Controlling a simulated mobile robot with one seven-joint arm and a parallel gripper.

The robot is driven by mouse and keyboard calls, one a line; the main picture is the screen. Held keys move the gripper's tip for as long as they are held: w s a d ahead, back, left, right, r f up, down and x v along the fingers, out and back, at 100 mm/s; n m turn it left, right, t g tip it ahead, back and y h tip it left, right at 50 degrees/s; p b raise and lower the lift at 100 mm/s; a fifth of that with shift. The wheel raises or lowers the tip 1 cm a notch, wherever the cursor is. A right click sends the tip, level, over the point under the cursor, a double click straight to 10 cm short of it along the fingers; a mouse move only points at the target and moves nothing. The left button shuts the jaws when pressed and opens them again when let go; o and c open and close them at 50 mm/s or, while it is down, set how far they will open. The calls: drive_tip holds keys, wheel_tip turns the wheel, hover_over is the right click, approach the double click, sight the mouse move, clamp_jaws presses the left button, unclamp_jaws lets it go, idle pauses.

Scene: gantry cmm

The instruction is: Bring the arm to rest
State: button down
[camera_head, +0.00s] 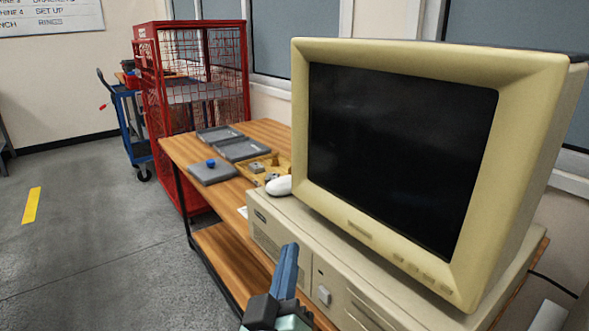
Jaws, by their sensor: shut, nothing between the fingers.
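My gripper (285,270) shows at the bottom middle of the head camera view. Its blue fingers are together, with nothing between them, and they point up and away. It appears in front of the beige computer case (300,258); I cannot tell how far apart they are. The rest of my arm is cut off by the lower edge of the view.
A beige monitor (400,160) stands on the case at right. A red cage (160,110) and blue cart (127,125) stand beyond.

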drive_tip(key=s+r+m+t+y, duration=0.1)
drive_tip(key=s+r+m+t, duration=0.3)
drive_tip(key=r, duration=0.7)
drive_tip(key=s+r+n+t+y, duration=0.1)
drive_tip(key=s+r, duration=0.5)
drive_tip(key=r, duration=0.6)
drive_tip(key=s+r+m+t+y, duration=0.1)
drive_tip(key=s+r+m+t, duration=0.2)
drive_tip(key=r, duration=0.8)
wheel_tip(320, 180, up, 25)
drive_tip(key=n+p, duration=0.1)
drive_tip(key=p, duration=2.4)
drive_tip(key=shift+s+d+p, duration=0.25)
drive_tip(key=shift+s+p, duration=0.05)
drive_tip(key=shift+s, duration=0.15)
